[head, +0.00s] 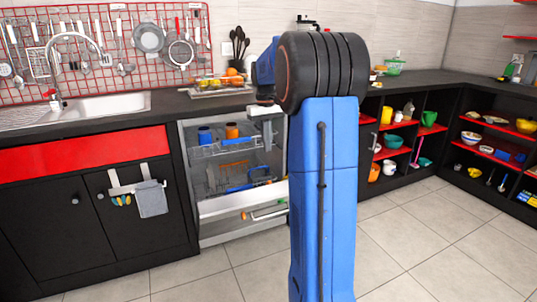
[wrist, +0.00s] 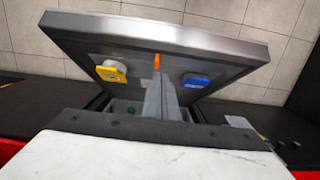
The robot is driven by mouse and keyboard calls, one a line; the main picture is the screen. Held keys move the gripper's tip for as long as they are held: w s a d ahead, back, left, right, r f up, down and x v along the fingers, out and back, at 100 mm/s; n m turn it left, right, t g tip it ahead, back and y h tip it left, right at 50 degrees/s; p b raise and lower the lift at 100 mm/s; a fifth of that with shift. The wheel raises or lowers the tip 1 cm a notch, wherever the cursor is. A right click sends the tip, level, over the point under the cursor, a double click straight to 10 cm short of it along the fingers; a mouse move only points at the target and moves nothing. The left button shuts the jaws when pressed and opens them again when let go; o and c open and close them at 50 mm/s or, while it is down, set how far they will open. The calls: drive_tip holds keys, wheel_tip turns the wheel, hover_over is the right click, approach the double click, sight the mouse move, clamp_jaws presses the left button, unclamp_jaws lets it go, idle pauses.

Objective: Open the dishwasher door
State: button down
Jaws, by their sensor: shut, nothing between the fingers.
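The dishwasher (head: 184,155) stands under the counter in the head view, and its inside shows. Its pale door (head: 225,208) is tipped outward at the bottom of the opening; its exact angle is hard to tell. The racks (head: 215,182) hold a blue cup (head: 205,135) and an orange cup (head: 231,130). My gripper (head: 268,134) is shut and empty at the upper right of the opening. In the wrist view its fingers (wrist: 162,95) show against a steel-edged panel (wrist: 150,28), with yellow and blue items; I cannot tell whether they touch it.
The black counter (head: 170,105) runs above the dishwasher, with a sink (head: 100,108) to the left. A towel (head: 151,198) hangs on the cabinet left of the dishwasher. Open shelves (head: 400,165) stand at the right. The tiled floor (head: 415,235) in front is clear.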

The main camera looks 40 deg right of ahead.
drive_tip(key=f, duration=0.9)
drive_tip(key=shift+s+a, duration=0.15)
drive_tip(key=shift+s, duration=0.25)
drive_tip(key=shift+s+a+f, duration=0.15)
drive_tip(key=shift+s+f, duration=0.1)
drive_tip(key=shift+s, duration=0.2)
drive_tip(key=shift+s+a+f, duration=0.1)
drive_tip(key=shift+s+f, duration=0.15)
drive_tip(key=shift+s, duration=0.2)
drive_tip(key=shift+s+a+f, duration=0.15)
drive_tip(key=shift+s+f, duration=0.35)
